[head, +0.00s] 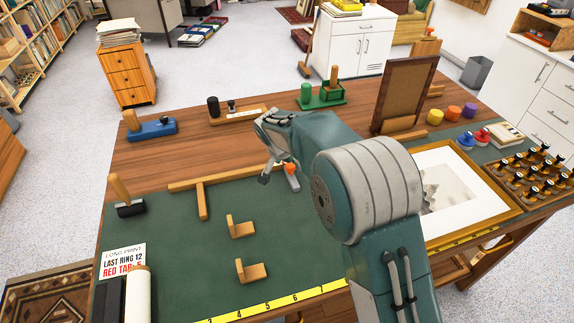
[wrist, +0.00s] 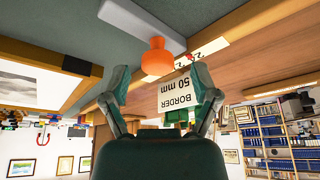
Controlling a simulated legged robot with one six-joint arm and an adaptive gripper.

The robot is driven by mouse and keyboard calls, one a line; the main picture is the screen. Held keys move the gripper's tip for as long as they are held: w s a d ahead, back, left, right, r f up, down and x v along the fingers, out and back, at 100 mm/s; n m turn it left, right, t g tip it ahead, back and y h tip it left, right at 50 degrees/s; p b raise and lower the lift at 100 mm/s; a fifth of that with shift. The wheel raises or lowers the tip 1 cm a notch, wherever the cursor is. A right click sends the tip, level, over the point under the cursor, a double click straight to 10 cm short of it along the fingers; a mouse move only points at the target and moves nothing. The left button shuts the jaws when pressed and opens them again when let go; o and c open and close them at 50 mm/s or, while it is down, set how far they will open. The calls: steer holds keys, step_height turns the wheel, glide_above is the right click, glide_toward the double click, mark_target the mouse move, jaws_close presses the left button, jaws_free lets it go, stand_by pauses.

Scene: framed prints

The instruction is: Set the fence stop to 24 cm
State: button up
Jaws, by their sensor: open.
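The fence is a long wooden bar (head: 205,183) on the green mat. A pale grey stop with an orange knob (head: 290,168) stands at its right end. In the wrist view the orange knob (wrist: 157,57) is close, with its grey arm (wrist: 143,25) behind it. A white scale strip (wrist: 212,48) with partly hidden digits and a small red mark lies beside it; the setting cannot be read. My gripper (head: 269,157) is open just left of the knob. In the wrist view the knob lies just beyond and between my open fingertips (wrist: 160,82), apparently not held.
A "BORDER 50 mm" card (wrist: 178,94) shows upside down beyond the fingers. A framed print (head: 455,195) lies right of my arm, and an upright brown frame (head: 403,95) stands behind it. Wooden corner blocks (head: 241,227) sit on the mat, whose left part is mostly clear.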

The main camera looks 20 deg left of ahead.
steer(key=v, duration=1)
steer(key=shift+s+a+r, duration=0.15)
steer(key=shift+s+a, duration=0.05)
steer(key=shift+a, duration=0.2)
steer(key=s+d+r, duration=0.3)
steer(key=d+r, duration=0.3)
steer(key=d, duration=0.6)
steer(key=s+d+r, duration=0.3)
steer(key=d+r, duration=0.2)
steer(key=d, duration=0.6)
steer(key=s+d+f, duration=0.1)
steer(key=s+d, duration=0.6)
steer(key=s, duration=0.3)
steer(key=s+d+f+n+t, duration=0.1)
steer(key=s+d, duration=0.7)
steer(key=s, duration=0.1)
steer(key=shift+s+d+f+n+y, duration=0.15)
steer(key=shift+s+f+n+y, duration=0.15)
steer(key=shift+s, duration=0.1)
